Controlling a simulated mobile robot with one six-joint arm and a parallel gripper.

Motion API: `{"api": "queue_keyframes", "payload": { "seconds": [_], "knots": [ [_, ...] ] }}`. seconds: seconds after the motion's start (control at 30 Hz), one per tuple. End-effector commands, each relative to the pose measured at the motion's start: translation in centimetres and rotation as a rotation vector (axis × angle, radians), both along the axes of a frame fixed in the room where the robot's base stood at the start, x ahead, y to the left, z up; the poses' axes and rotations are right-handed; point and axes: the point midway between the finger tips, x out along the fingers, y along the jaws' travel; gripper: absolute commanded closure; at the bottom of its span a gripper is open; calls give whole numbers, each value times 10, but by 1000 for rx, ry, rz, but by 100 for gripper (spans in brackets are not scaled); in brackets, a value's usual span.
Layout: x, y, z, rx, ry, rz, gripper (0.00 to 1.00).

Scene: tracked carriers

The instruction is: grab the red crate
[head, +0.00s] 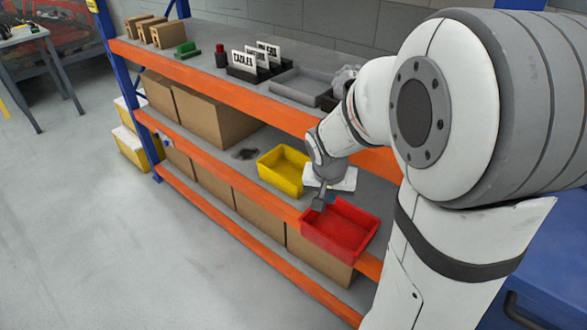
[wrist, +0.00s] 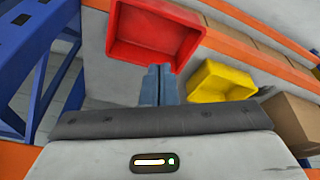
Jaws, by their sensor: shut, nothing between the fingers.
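The red crate (head: 340,228) is an open, empty bin on the middle shelf of the rack, at its front edge. My gripper (head: 319,203) is at the crate's back left corner in the head view, close to the rim; I cannot tell whether it touches. In the wrist view the red crate (wrist: 155,32) is at the top, just beyond the fingers (wrist: 161,72). The fingers are together with nothing between them.
A yellow crate (head: 282,171) stands on the same shelf, left of the red one. Cardboard boxes (head: 213,114) stand farther left. The upper shelf (head: 228,78) with its orange beam, trays and signs is above. The floor (head: 120,240) in front is clear.

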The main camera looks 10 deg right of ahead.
Motion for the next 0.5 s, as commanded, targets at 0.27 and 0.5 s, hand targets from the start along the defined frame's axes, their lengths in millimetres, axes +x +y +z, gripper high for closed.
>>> {"api": "queue_keyframes", "payload": {
  "seconds": [0.27,0.5],
  "knots": [
    [52,-14,-86,20,-50,-144,100],
    [61,-18,-109,25,-56,-164,100]
  ]
}}
